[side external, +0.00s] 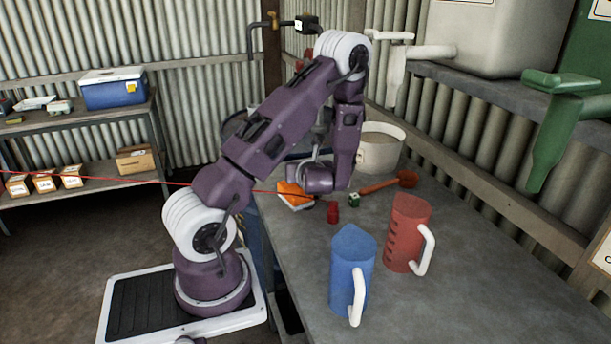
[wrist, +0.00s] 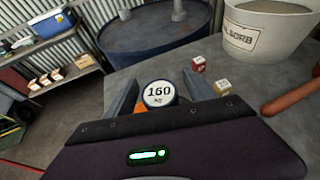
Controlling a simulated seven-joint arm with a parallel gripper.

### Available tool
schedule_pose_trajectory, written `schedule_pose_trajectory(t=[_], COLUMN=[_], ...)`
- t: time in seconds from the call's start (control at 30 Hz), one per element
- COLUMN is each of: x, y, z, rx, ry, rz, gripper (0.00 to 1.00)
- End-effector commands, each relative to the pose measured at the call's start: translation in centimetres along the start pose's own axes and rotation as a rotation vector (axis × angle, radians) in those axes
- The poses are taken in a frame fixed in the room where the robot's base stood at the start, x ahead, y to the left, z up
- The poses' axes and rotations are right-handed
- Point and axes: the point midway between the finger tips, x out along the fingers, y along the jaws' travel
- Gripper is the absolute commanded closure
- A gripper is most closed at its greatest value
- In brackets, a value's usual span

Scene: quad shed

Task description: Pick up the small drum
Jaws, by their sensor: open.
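The small drum (wrist: 159,93) shows in the wrist view as a short round body with a white top marked "160 kg" and a dark blue rim. It lies between the two fingers of my gripper (wrist: 161,84), with a finger on either side. The fingers are apart, and I cannot tell whether either one touches the drum. In the side view my wrist and gripper are low over the bench and I cannot make out the drum there.
An orange-topped item (side external: 291,193) lies close by my gripper. A red block (wrist: 198,64) and a pale-topped green block (wrist: 222,87) sit to the right. A white bucket (side external: 378,150), red jug (side external: 405,232) and blue jug (side external: 350,265) stand on the bench. A large blue drum (wrist: 150,38) is beyond.

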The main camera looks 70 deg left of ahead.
Motion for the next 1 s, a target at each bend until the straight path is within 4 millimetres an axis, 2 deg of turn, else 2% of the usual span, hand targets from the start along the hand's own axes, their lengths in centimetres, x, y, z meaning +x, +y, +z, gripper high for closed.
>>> schedule_pose_trajectory(t=[0.23,0.5,0.57,0.83,1.0], x=[0.4,0.4,0.4,0.3,-0.7], y=[0.0,0.0,0.0,0.0,-0.1], z=[0.0,0.0,0.0,0.3,2.6], rx=[0.0,-0.001,-0.001,-0.002,-0.007], ry=[0.0,0.0,0.0,-0.002,-0.005], rz=[-0.001,-0.001,-0.001,-0.001,-0.003], gripper=[0.37,0.9,1.0,1.0,1.0])
